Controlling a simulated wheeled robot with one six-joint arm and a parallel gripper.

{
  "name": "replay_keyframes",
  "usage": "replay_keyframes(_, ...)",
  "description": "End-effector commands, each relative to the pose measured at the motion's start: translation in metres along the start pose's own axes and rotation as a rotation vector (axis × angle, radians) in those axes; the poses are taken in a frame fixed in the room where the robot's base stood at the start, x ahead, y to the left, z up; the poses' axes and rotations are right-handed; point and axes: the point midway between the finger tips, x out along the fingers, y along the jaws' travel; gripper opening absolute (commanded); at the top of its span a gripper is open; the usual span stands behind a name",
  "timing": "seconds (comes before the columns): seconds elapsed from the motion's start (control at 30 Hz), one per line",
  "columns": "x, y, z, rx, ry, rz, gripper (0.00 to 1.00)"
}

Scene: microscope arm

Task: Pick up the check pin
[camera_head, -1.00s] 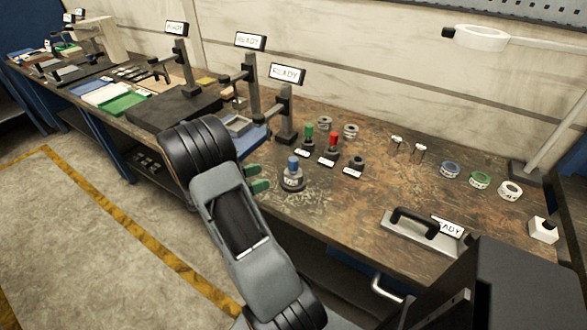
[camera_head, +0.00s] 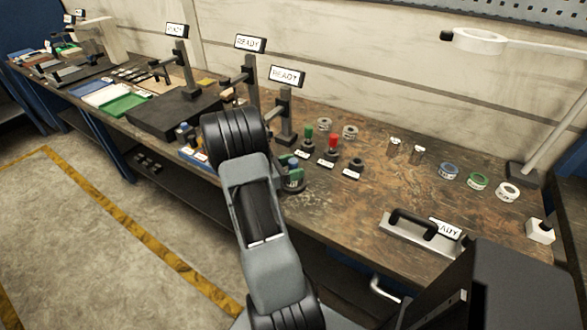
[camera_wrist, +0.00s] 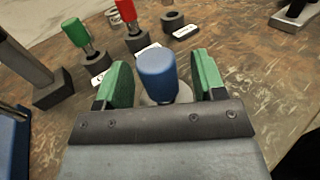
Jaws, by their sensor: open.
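A blue-capped pin (camera_wrist: 157,75), which I take for the check pin, stands upright between my fingers in the wrist view. Its round base is mostly hidden behind my gripper. In the head view my arm partly covers the pin. My gripper (camera_wrist: 160,68) is open, with one green finger on each side of the blue cap. A gap shows on both sides. A green-capped pin (camera_wrist: 75,32) and a red-capped pin (camera_wrist: 127,10) stand in dark holders beyond it; they also show in the head view as the green pin (camera_head: 308,132) and the red pin (camera_head: 333,141).
An empty dark ring holder (camera_head: 356,164) stands right of the red pin. Black stands with READY signs (camera_head: 287,76) rise behind my gripper. Tape rolls (camera_head: 477,181) and a black-handled plate (camera_head: 420,236) lie to the right. The bench between is mostly clear.

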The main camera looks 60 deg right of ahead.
Motion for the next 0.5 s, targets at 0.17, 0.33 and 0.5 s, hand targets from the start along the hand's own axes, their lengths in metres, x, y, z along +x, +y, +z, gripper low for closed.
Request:
replay_keyframes(0.17,0.0032,0.0000,-0.0002,0.000,0.000,0.000,0.63)
replay_keyframes(0.33,0.0029,0.0000,-0.0003,0.000,0.000,0.000,0.58)
replay_keyframes(0.5,0.0028,-0.0001,-0.0003,0.000,0.000,0.000,0.42)
